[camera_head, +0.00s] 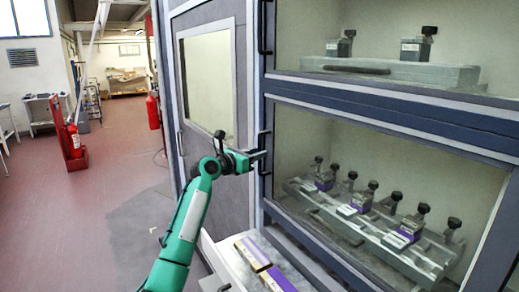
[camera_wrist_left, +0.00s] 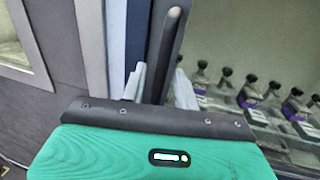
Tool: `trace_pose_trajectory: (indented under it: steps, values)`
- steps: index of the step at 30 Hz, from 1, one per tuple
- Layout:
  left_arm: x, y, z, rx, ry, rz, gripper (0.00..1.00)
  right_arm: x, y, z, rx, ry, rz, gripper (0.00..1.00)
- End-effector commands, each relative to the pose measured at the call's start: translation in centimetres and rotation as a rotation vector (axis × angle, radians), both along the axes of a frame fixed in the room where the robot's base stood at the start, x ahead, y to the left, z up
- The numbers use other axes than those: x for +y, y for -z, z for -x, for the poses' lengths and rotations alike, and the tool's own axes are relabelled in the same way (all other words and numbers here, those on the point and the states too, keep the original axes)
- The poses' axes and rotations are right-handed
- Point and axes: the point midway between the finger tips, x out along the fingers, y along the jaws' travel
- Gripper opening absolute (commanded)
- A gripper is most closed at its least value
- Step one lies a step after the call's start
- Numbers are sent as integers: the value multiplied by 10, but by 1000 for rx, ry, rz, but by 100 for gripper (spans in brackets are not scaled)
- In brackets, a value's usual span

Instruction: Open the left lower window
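The left lower window (camera_head: 345,150) is a glass pane in a grey frame on the cabinet front, and it looks closed. Its dark vertical handle (camera_head: 263,138) is at the frame's left edge. My left gripper (camera_head: 260,155) is at this handle, with the green arm reaching up from below. In the left wrist view the handle (camera_wrist_left: 168,45) runs between the two pale fingers of my left gripper (camera_wrist_left: 158,88). The fingers sit close on both sides of it and look shut on it. My right gripper is out of view.
Behind the lower pane a grey rack (camera_head: 365,232) holds several dark-capped items. An upper window (camera_head: 390,40) with its own handle is above. A panelled door (camera_head: 208,85) stands left of the handle. A shelf (camera_head: 245,262) with boxes lies below. Open floor (camera_head: 120,195) is at left.

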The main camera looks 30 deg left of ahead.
Motion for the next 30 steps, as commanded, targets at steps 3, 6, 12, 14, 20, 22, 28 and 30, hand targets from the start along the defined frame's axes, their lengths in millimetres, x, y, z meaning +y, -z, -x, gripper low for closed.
trace_pose_trajectory:
  steps: [3, 6, 12, 14, 20, 22, 28, 30]
  values:
    - [-4, -1, -11, -1, 0, 0, 30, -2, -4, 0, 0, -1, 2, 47]
    - [-5, 0, -16, 1, 0, 0, 30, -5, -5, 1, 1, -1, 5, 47]
    - [-6, 1, -18, 1, 0, -1, 30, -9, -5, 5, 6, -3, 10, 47]
    - [-6, 1, -18, 0, 0, -1, 30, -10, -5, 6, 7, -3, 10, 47]
    - [-6, 1, -18, 0, 0, -1, 5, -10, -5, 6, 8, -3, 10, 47]
    - [-6, 1, -18, 0, 0, -1, 0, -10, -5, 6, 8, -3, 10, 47]
    - [-6, 0, -18, 0, 0, -1, 0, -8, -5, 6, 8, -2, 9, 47]
    - [-6, 0, -18, 0, 0, 0, 0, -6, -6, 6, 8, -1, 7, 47]
